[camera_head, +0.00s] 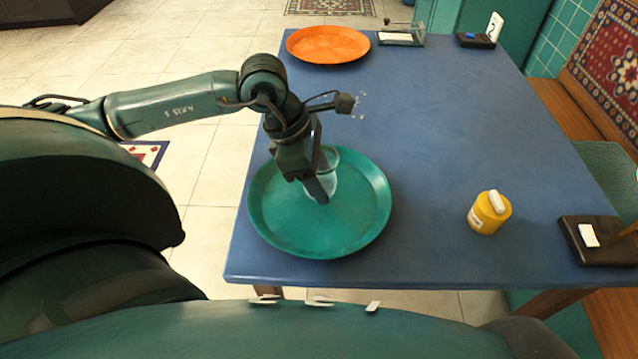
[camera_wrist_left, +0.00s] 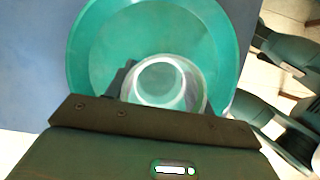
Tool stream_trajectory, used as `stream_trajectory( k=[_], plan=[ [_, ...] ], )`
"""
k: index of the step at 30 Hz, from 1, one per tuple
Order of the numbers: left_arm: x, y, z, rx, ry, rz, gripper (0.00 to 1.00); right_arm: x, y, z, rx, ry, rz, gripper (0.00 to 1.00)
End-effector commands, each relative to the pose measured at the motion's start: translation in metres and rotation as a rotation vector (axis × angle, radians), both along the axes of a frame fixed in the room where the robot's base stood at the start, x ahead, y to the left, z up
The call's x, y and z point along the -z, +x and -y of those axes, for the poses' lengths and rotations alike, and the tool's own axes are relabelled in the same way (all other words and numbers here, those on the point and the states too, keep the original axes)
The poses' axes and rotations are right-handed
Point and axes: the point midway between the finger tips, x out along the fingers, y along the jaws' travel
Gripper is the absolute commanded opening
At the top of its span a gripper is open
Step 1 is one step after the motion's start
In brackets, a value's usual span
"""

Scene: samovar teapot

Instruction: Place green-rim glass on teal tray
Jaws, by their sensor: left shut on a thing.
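The teal tray (camera_head: 280,225) lies on the blue table near its front left corner. A clear glass (camera_head: 329,164) is over the tray, partly hidden behind my left gripper (camera_head: 318,190). My left gripper is shut on the glass from above. In the left wrist view the glass (camera_wrist_left: 161,82) shows its round rim between the fingers, with the teal tray (camera_wrist_left: 100,50) beneath it. Whether the glass touches the tray is hard to tell. The rim's green colour is hard to make out against the tray. My right gripper is not in view.
An orange tray (camera_head: 328,44) sits at the table's far left. A yellow jar with a white top (camera_head: 489,212) stands at the right. A dark block with a white label (camera_head: 600,240) is at the right edge. The middle of the blue table (camera_head: 440,120) is clear.

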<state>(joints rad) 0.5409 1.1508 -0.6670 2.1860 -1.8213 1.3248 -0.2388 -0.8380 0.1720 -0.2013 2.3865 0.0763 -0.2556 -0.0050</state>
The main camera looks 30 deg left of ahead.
Motion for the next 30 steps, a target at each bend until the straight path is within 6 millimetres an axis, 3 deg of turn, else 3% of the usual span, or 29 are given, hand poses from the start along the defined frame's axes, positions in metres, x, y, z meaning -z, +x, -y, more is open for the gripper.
stream_trajectory(
  k=[5, 16, 17, 24, 30],
  plan=[
    [0.026, -0.001, 0.0, 0.0, -0.001, -0.003, 0.28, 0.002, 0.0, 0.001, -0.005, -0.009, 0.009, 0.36],
    [0.032, 0.0, 0.0, 0.0, 0.0, -0.001, 0.28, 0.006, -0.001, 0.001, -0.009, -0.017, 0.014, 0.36],
    [0.032, 0.0, 0.0, 0.0, 0.0, -0.001, 0.54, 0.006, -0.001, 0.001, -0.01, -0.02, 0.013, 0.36],
    [0.031, 0.0, 0.0, -0.001, 0.0, -0.002, 0.73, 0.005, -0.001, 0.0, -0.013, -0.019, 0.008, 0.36],
    [0.03, 0.0, 0.0, -0.001, 0.0, -0.002, 0.75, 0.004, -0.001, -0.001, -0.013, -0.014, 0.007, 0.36]
  ],
)
